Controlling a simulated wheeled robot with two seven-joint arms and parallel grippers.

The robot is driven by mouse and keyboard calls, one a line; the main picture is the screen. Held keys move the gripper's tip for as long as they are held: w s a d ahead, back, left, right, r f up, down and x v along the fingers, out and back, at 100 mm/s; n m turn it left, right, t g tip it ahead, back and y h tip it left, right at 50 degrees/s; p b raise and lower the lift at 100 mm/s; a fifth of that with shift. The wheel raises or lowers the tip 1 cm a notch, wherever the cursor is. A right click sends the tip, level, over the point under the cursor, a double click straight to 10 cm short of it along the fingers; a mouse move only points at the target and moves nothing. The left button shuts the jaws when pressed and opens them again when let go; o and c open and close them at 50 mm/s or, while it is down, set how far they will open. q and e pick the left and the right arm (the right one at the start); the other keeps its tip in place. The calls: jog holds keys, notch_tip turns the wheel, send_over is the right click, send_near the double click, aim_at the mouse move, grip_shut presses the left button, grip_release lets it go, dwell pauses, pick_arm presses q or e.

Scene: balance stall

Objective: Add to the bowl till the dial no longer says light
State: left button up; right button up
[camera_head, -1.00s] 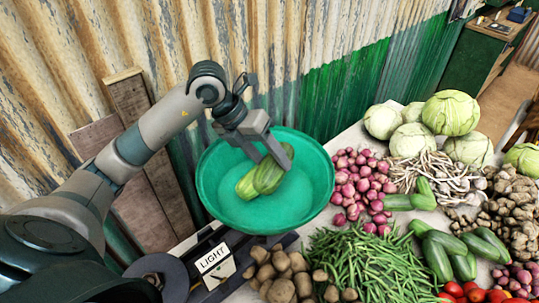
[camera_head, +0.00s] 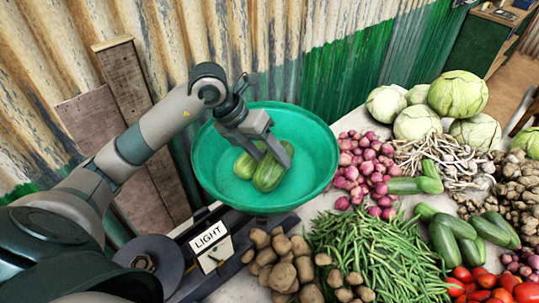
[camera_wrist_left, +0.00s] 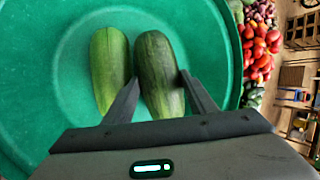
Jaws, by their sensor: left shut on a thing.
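The green bowl (camera_head: 318,185) sits on the scale, and the scale's dial card (camera_head: 208,237) reads LIGHT. My left gripper (camera_head: 275,162) reaches down into the bowl and is shut on a green striped zucchini (camera_head: 267,180). In the left wrist view the held zucchini (camera_wrist_left: 158,60) lies between the fingers, low over the bowl floor; I cannot tell if it touches. A second, paler zucchini (camera_head: 244,165) lies in the bowl just left of it, and also shows in the left wrist view (camera_wrist_left: 108,65). My right gripper is not in view.
Potatoes (camera_head: 283,262) and green beans (camera_head: 375,250) lie close in front of the bowl. Red onions (camera_head: 365,165) lie to its right, with more zucchini (camera_head: 447,243), tomatoes (camera_head: 480,280) and cabbages (camera_head: 418,122) beyond. A corrugated wall (camera_head: 290,60) stands behind.

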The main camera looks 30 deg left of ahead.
pick_arm(q)
jog(key=shift+f+b, duration=0.4)
jog(key=shift+f, duration=0.3)
jog(key=o, duration=1.3)
jog(key=shift+r, duration=0.1)
jog(key=shift+r+p, duration=3.05)
jog(key=shift+r, duration=1.85)
